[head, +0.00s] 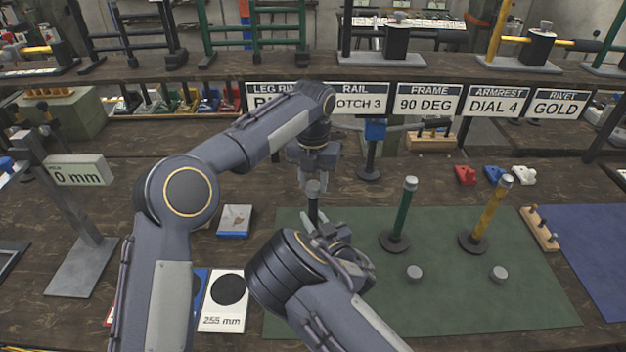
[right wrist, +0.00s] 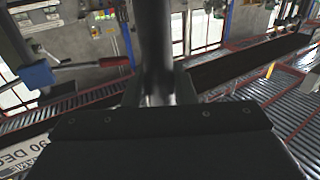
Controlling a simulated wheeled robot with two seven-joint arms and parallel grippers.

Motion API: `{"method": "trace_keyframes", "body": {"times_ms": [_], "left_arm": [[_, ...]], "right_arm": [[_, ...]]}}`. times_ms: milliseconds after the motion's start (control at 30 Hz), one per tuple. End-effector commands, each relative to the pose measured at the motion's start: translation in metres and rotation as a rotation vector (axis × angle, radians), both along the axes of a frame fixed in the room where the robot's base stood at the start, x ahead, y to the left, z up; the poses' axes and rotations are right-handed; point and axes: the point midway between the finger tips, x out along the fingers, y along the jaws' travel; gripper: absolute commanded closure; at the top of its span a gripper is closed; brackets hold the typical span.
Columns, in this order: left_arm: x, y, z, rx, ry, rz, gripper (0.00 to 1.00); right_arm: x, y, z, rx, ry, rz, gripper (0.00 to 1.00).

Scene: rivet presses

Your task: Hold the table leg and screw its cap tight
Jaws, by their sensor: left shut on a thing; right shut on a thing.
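A dark table leg (head: 313,210) stands upright near the left edge of the green mat (head: 450,318), its lower end hidden by my right arm. Its grey cap (head: 313,187) is at the top. My left gripper (head: 313,180) comes down from above and is shut on the cap. My right gripper (head: 318,232) is shut on the leg lower down, partly hidden by my wrist. In the right wrist view the dark leg (right wrist: 154,45) rises between the fingers; whether the cap sits fully down cannot be told.
A green leg (head: 403,212) and a yellow leg (head: 487,214) stand on round bases to the right. Two loose grey caps (head: 414,273) (head: 499,274) lie in front of them. A wooden block with pegs (head: 540,230) is at the mat's right edge. Signs hang behind.

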Motion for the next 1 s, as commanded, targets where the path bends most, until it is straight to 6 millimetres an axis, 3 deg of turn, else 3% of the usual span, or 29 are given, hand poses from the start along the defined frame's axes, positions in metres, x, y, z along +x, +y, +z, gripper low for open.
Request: {"method": "trace_keyframes", "body": {"times_ms": [167, 200, 367, 700, 1000], "left_arm": [[0.001, 0.0, 0.001, -0.001, -0.004, -0.036, 0.87], [0.001, 0.0, 0.001, -0.001, -0.004, -0.036, 0.62], [0.0, 0.0, 0.001, -0.001, -0.002, -0.035, 0.41], [0.0, 0.0, 0.005, -0.001, -0.002, -0.034, 0.41], [0.001, 0.0, 0.052, -0.001, -0.005, -0.034, 0.41]], "right_arm": [[-0.001, 0.0, -0.001, -0.001, 0.002, 0.001, 1.0], [-0.001, 0.0, -0.001, -0.001, 0.002, 0.001, 1.0], [0.0, 0.0, -0.001, -0.001, 0.002, 0.001, 1.0], [0.0, 0.0, -0.001, -0.001, 0.002, 0.0, 1.0], [0.0, 0.0, -0.001, -0.001, 0.002, 0.0, 1.0]]}}
